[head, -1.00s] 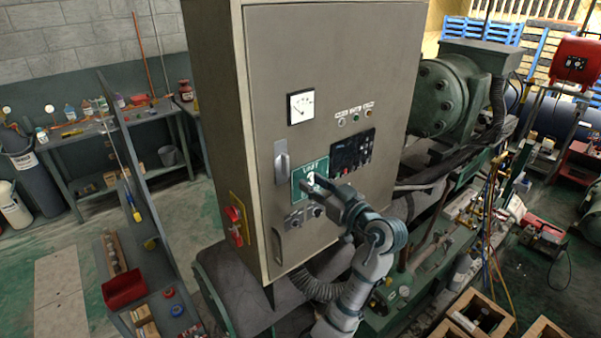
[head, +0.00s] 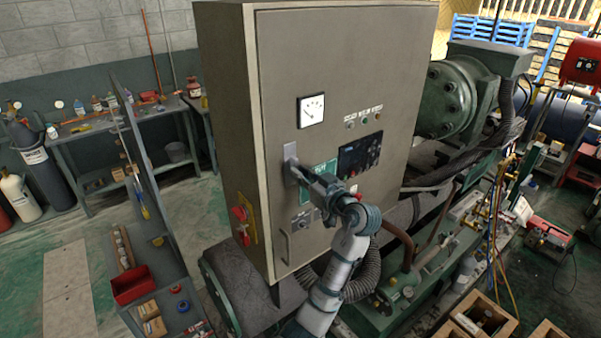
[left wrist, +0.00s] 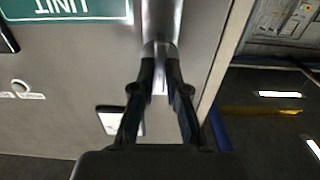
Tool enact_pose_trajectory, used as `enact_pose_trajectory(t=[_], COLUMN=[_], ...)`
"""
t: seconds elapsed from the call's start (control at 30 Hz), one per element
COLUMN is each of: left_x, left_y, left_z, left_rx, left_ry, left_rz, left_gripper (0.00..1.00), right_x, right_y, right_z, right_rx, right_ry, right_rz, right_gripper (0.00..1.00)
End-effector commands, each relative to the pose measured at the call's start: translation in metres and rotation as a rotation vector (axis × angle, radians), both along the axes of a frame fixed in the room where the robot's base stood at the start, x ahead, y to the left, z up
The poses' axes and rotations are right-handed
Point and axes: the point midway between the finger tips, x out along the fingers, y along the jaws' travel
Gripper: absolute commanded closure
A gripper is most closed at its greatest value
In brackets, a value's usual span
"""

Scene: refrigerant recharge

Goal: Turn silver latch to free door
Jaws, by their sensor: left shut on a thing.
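The silver latch (head: 290,152) is on the left part of the grey cabinet door (head: 350,70), below the white gauge. My left gripper (head: 293,170) is at the latch, and its fingers hide the lower part of it in the head view. In the left wrist view the gripper (left wrist: 165,75) is shut on the silver latch handle (left wrist: 162,22), with a dark finger on either side. The door looks flush with the cabinet. My right gripper is not in view.
A green unit sign (head: 320,172) and a dark control panel (head: 360,155) are right of the latch. A door handle (head: 286,246) is lower down. A red switch (head: 241,215) projects from the cabinet's left side. Green machinery (head: 462,95) stands at the right.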

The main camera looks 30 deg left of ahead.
Motion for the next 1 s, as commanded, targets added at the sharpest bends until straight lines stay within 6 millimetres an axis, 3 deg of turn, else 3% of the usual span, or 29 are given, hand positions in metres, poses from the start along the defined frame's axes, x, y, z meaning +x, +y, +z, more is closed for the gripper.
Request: enact_pose_trajectory(t=[1.0], left_x=[0.002], left_y=[-0.002], left_z=[-0.001], left_rx=[-0.131], left_ry=[-0.319], left_rz=[-0.005], left_gripper=[1.00], right_x=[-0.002], right_y=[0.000], right_z=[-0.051], right_rx=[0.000], right_ry=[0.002], right_rz=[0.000], right_gripper=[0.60])
